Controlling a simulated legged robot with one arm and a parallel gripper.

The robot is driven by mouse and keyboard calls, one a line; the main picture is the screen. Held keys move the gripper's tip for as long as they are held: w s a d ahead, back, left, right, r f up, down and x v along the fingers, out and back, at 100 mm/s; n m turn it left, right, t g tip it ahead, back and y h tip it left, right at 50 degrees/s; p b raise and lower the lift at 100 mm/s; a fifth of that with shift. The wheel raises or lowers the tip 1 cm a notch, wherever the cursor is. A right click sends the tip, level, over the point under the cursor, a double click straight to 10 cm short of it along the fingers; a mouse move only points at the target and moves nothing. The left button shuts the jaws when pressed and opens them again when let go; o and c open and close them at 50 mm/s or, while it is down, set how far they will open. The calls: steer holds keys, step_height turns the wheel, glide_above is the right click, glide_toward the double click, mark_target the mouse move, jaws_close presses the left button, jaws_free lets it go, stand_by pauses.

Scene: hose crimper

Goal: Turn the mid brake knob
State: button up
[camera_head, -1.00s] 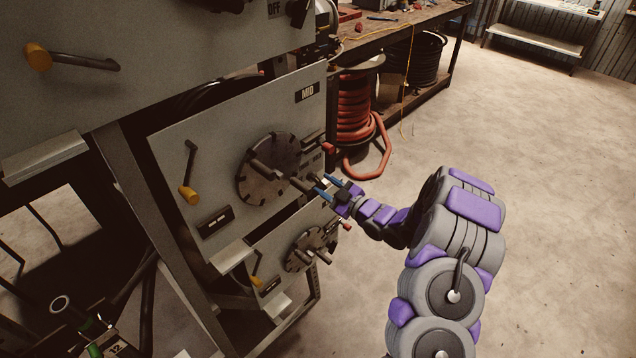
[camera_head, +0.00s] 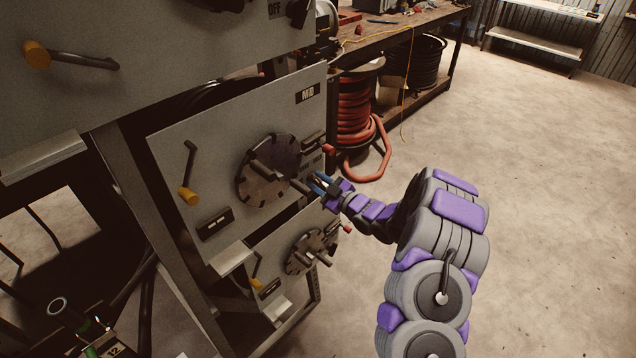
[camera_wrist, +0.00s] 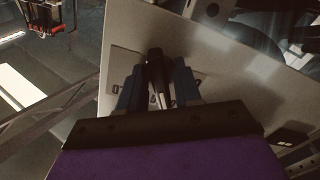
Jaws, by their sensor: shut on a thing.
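The MID panel (camera_head: 190,150) is a tilted grey plate with a round dark disc (camera_head: 268,188), a yellow-tipped lever (camera_head: 189,175) and a black label. My gripper (camera_head: 316,185) is at the panel's lower right edge, beside the disc. In the wrist view, the blue-grey fingers of my gripper (camera_wrist: 156,88) close on both sides of a black knob (camera_wrist: 154,62), which stands in front of a small labelled plate (camera_wrist: 124,60). The knob's lower part is partly hidden between the fingers. In the head view my fingers largely cover it, so its turn angle is unclear.
A lower panel with a similar disc (camera_head: 306,252) sits just below my gripper. A red-tipped part (camera_head: 329,150) stands out above it. An upper panel (camera_head: 150,60) overhangs at the left. A red hose reel (camera_head: 356,110) stands behind. The floor at the right is clear.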

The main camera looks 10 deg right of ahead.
steer(key=shift+c, duration=0.7)
steer(key=shift+m+p, duration=0.3)
steer(key=shift+p, duration=0.15)
steer(key=shift+r+m+p, duration=0.2)
steer(key=shift+m+p, duration=0.3)
steer(key=shift+p, duration=0.35)
steer(key=m+p, duration=0.3)
steer(key=p, duration=0.1)
steer(key=m+p, duration=0.3)
steer(key=m, duration=0.1)
steer(key=shift+m+p, duration=1.25)
steer(key=shift+m, duration=0.35)
